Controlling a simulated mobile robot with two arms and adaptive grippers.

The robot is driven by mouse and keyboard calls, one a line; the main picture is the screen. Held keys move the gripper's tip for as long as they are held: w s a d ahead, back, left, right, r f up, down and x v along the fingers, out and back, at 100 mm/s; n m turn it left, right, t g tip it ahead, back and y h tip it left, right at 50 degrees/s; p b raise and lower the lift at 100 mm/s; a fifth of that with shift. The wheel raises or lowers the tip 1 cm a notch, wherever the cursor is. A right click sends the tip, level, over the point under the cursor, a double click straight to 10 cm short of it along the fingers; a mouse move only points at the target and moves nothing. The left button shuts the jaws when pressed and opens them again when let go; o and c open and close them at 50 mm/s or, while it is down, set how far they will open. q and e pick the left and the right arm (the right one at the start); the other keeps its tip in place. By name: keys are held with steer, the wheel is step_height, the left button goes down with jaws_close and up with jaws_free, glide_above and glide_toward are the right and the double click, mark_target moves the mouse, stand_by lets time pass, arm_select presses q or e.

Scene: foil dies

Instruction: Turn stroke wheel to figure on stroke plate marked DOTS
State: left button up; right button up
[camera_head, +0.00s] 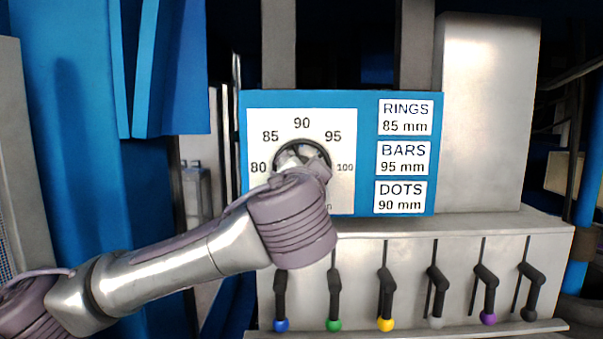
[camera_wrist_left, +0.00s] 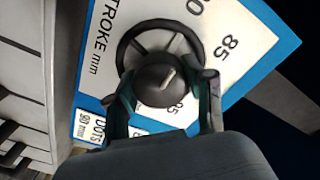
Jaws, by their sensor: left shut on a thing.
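The black stroke wheel (camera_head: 298,143) sits on the white stroke plate (camera_head: 258,130), figured 80, 85, 90, 95 and 100. The DOTS plate (camera_head: 400,197) reads 90 mm. My left gripper (camera_head: 304,164) is at the wheel and hides its middle in the head view. In the left wrist view my left gripper (camera_wrist_left: 166,88) is shut on the wheel's round hub (camera_wrist_left: 155,88), one finger on each side. A white mark on the hub slants to the upper right there, on the side of the 80 and 85; the exact figure is unclear.
Above the DOTS plate are the RINGS plate (camera_head: 405,117), 85 mm, and the BARS plate (camera_head: 403,158), 95 mm. Below, a grey panel (camera_head: 460,250) carries a row of black levers with coloured knobs. A tall grey box (camera_head: 487,115) stands right of the blue board.

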arm_select(q)
steer(key=shift+f+m, duration=0.1)
steer(key=shift+m, duration=0.2)
steer(key=m+b, duration=0.1)
steer(key=m, duration=0.1)
steer(key=shift+m, duration=0.3)
steer(key=m, duration=0.4)
steer(key=shift+b, duration=0.35)
steer(key=m, duration=0.5)
steer(key=shift+m+p, duration=0.3)
steer(key=shift+m, duration=0.1)
steer(key=shift+m+y+p, duration=0.3)
steer(key=shift+m+p, duration=0.1)
steer(key=shift+m, duration=1.8)
steer(key=shift+d, duration=0.1)
steer(key=o, duration=1)
steer(key=shift+o, duration=0.8)
